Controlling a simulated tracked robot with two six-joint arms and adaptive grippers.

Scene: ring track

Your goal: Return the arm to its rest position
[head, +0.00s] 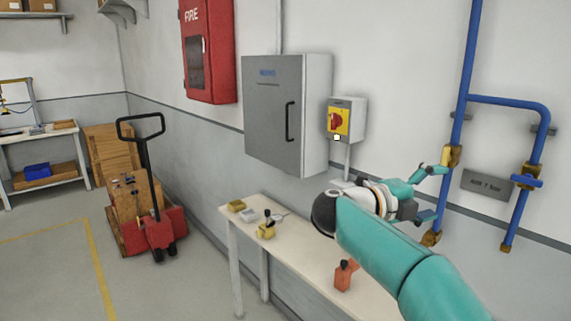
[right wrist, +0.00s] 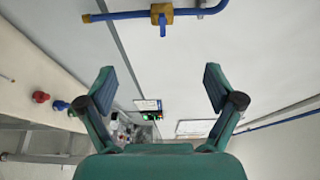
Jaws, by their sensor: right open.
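My right arm (head: 400,255) reaches in from the lower right of the head view, over the wall table. My right gripper (head: 434,194) is at its far end, in front of the blue pipes. It is open, with nothing between its fingers. In the right wrist view the two fingers of the right gripper (right wrist: 158,76) stand wide apart with empty space between them. My left gripper is in neither view.
Blue pipes (head: 470,60) with yellow fittings run along the wall near the gripper. A grey cabinet (head: 270,120) and a red-yellow switch (head: 338,121) are left of it. The table (head: 290,262) holds small parts. A pallet jack (head: 157,230) stands left on open floor.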

